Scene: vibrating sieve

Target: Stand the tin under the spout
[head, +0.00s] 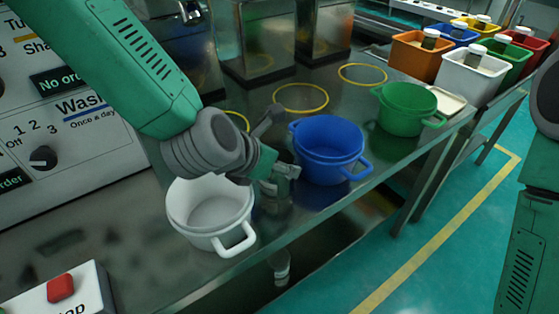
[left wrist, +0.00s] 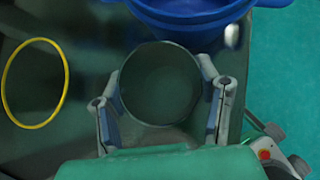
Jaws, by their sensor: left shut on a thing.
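My left gripper (head: 275,178) reaches over the steel table between the white pot and the blue pot. In the left wrist view the left gripper (left wrist: 164,105) has its fingers on either side of the round, dark grey tin (left wrist: 160,85) and is shut on it. The tin's open mouth faces the wrist camera, and its inside looks empty. In the head view the tin is mostly hidden by the gripper. My right arm shows at the right edge of the head view; its gripper is out of view.
A white pot (head: 212,205), a blue pot (head: 329,148) and a green pot (head: 407,106) stand along the table. Yellow rings (head: 301,98) mark the tabletop before metal housings (head: 262,40). A red button box (head: 62,288) is front left. Coloured bins (head: 416,55) stand back right.

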